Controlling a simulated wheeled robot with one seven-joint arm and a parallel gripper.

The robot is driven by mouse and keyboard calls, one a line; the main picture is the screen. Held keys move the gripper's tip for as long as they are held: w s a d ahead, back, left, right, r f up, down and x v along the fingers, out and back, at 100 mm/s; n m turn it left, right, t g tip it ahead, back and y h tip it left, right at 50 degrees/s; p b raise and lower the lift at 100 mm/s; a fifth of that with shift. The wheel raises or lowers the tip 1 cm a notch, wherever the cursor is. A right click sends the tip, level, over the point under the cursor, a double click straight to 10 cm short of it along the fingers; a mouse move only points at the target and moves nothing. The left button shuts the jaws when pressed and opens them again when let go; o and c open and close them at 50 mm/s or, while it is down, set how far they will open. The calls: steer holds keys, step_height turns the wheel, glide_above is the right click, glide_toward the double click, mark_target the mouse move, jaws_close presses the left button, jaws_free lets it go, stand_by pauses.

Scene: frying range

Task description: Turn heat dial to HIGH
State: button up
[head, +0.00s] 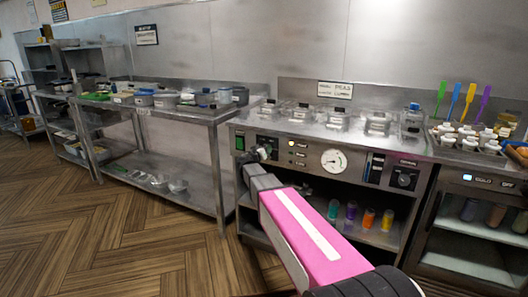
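The control panel (313,157) runs along the front of the steel counter in the head view. My pink arm reaches from the bottom right to its left part. My gripper (262,153) is small and dark there, right up at the panel between a green switch and a column of small lamps. A round dark knob shape shows at its tip, partly covered; I cannot tell whether the fingers touch it or how far they are apart. A second black dial (403,180) sits at the panel's right end, clear of my gripper. The dial labels are too small to read.
A white round gauge (334,160) and the green switch (240,142) are on the panel. Steel containers (338,118) line the counter above. Colored bottles (369,218) stand on the shelf below. A steel table (167,110) stands left; wooden floor is open in front.

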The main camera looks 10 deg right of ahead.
steer(key=m, duration=0.6)
steer(key=shift+s, duration=0.1)
steer(key=shift+m, duration=0.4)
steer(key=o, duration=0.9)
steer(key=v, duration=1)
steer(key=shift+s+a, duration=0.25)
